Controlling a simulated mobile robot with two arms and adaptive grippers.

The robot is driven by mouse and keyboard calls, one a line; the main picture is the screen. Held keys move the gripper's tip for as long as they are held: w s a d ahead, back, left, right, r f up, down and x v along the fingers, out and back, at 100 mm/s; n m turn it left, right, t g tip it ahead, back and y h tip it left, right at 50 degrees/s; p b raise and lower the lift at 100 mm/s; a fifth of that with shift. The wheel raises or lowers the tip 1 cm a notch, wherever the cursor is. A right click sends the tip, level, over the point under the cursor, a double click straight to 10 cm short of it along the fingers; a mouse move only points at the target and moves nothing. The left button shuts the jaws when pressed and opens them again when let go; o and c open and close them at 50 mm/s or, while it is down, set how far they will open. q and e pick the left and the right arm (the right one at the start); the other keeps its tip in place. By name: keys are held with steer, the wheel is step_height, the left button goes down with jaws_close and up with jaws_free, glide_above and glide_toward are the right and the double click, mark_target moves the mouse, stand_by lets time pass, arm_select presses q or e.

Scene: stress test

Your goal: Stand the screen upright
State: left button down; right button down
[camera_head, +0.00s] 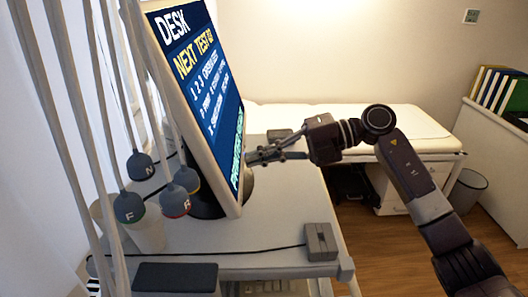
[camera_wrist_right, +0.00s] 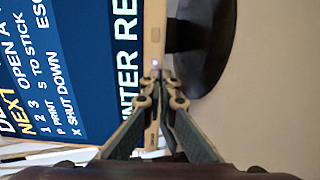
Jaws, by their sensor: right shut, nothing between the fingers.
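The screen (camera_head: 207,88) is a monitor with a pale frame and a blue display with white and yellow text. It stands on a dark round base on the grey desk and looks tilted in the head view. My right gripper (camera_head: 252,158) is at the lower right edge of the screen, its fingers shut with nothing between them. In the right wrist view the fingertips (camera_wrist_right: 158,76) are right at the screen's pale frame (camera_wrist_right: 153,45); whether they touch it I cannot tell. The dark base (camera_wrist_right: 210,45) shows beside it. My left gripper is not in view.
Cords with grey weights (camera_head: 130,207) hang in front of the screen at left. A small grey box (camera_head: 320,241) with a cable sits at the desk's right front corner. A dark pad (camera_head: 175,277) lies at the front. A white bed (camera_head: 425,128) stands behind.

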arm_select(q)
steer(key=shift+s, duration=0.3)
